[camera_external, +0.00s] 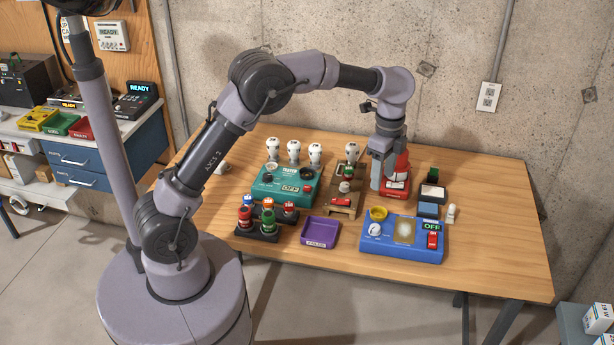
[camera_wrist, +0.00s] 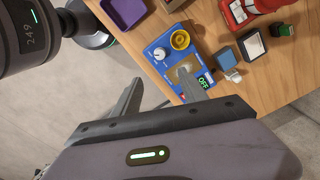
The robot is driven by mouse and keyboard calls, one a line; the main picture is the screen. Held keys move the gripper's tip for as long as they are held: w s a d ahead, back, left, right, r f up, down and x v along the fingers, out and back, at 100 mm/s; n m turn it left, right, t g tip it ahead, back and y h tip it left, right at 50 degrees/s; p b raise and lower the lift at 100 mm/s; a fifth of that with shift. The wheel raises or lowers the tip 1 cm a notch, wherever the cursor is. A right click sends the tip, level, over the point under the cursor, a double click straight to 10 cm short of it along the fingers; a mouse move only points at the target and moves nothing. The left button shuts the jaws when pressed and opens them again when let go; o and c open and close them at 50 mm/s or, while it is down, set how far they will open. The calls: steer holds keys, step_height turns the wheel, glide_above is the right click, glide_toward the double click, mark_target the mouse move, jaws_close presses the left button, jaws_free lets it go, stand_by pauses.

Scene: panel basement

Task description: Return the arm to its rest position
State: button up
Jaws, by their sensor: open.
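My arm reaches from its round base at the left over the wooden table (camera_external: 480,230), bent at the elbow with the wrist turned down. My gripper (camera_external: 380,180) hangs over the table's middle right, in front of a red device (camera_external: 399,185); the gap to it cannot be judged. In the wrist view my gripper (camera_wrist: 160,92) has its two fingers spread with nothing held between them. The blue panel box (camera_wrist: 160,66) with a yellow ring and an OFF display lies beyond the fingertips, and one finger covers part of it.
A purple tray (camera_external: 320,232), a rack of coloured pieces (camera_external: 267,220), a teal tester (camera_external: 287,187) and a wooden block stand (camera_external: 344,203) crowd the table. Several white bulbs (camera_external: 293,151) stand at the back. A concrete wall (camera_external: 450,70) rises behind. The table's right end is clear.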

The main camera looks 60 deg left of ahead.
stand_by(0.3)
steer(key=s+a+r+n+t+b, duration=0.1)
steer(key=s+a+r+n+b, duration=0.15)
steer(key=s, duration=0.35)
steer(key=s+a+r+n+t+b, duration=0.1)
steer(key=s+r+n+b, duration=0.1)
steer(key=s+r, duration=0.3)
steer(key=s+a+f+n+t+y+b, duration=0.1)
steer(key=s+f+n+t, duration=0.1)
steer(key=s, duration=0.8)
steer(key=s+a+f+n+t+y+b, duration=0.1)
steer(key=s+a+f+n+b, duration=0.1)
steer(key=s, duration=0.8)
step_height(320, 180, down, 2)
steer(key=shift+a+f+n+t+b, duration=0.2)
steer(key=shift+f+n+t+b, duration=0.1)
steer(key=shift+n+t, duration=0.15)
steer(key=shift+c, duration=0.4)
